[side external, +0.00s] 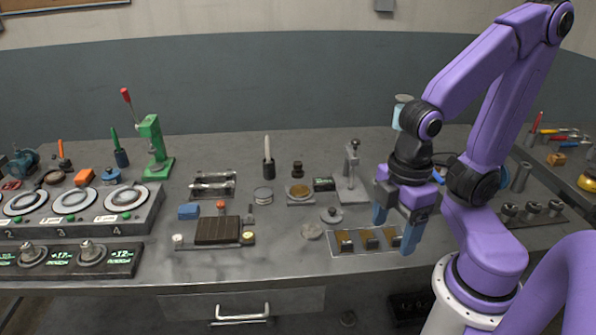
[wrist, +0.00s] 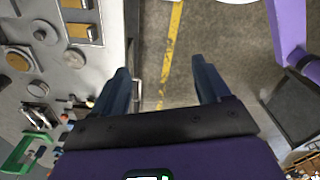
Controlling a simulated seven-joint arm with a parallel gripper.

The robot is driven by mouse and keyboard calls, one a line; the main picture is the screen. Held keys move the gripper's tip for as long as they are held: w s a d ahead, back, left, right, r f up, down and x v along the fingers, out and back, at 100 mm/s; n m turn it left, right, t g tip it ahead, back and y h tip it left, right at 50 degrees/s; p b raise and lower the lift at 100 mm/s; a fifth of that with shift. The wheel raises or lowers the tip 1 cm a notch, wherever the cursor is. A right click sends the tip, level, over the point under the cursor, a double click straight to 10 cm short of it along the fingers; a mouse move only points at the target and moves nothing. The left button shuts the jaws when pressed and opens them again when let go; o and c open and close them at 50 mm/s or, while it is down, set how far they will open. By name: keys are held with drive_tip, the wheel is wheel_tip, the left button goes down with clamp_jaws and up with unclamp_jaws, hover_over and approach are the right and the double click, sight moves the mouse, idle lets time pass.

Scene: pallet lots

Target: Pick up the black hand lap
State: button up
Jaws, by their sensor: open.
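A small black knobbed piece (side external: 298,169) stands mid-bench in the side view, behind a gold disc on a square base. It may be the black hand lap, but it is too small to be sure. A grey disc with a dark knob (side external: 332,215) lies nearer the front; a knobbed disc, likely the same, shows in the wrist view (wrist: 42,34). My gripper (side external: 394,232) is open and empty, fingers pointing down, near the bench's front edge by the right end of a tray. In the wrist view my gripper (wrist: 164,80) has only floor between its fingers.
A tray (side external: 335,252) with gold-topped blocks lies left of my gripper. A small press stand (side external: 352,178) stands behind, and a dark ridged block (side external: 217,230) lies further left. A row of metal pieces (side external: 532,210) lies right of my arm.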

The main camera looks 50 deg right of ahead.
drive_tip(key=w+a+r+m, duration=0.25)
drive_tip(key=w+m, duration=0.45)
drive_tip(key=w, duration=0.6)
drive_tip(key=w+d+m+t+h, duration=0.1)
drive_tip(key=w+d+m+h, duration=0.1)
drive_tip(key=w+m, duration=0.9)
drive_tip(key=m+g+h, duration=0.1)
drive_tip(key=m+h, duration=0.2)
drive_tip(key=m, duration=1)
hover_over(297, 163)
drive_tip(key=a, duration=0.6)
wheel_tip(297, 163, down, 5)
drive_tip(key=x, duration=1.2)
drive_tip(key=shift+s, duration=0.2)
drive_tip(key=shift+x, duration=2.5)
drive_tip(key=shift+a, duration=0.1)
drive_tip(key=c, duration=1.3)
drive_tip(key=shift+c, duration=0.2)
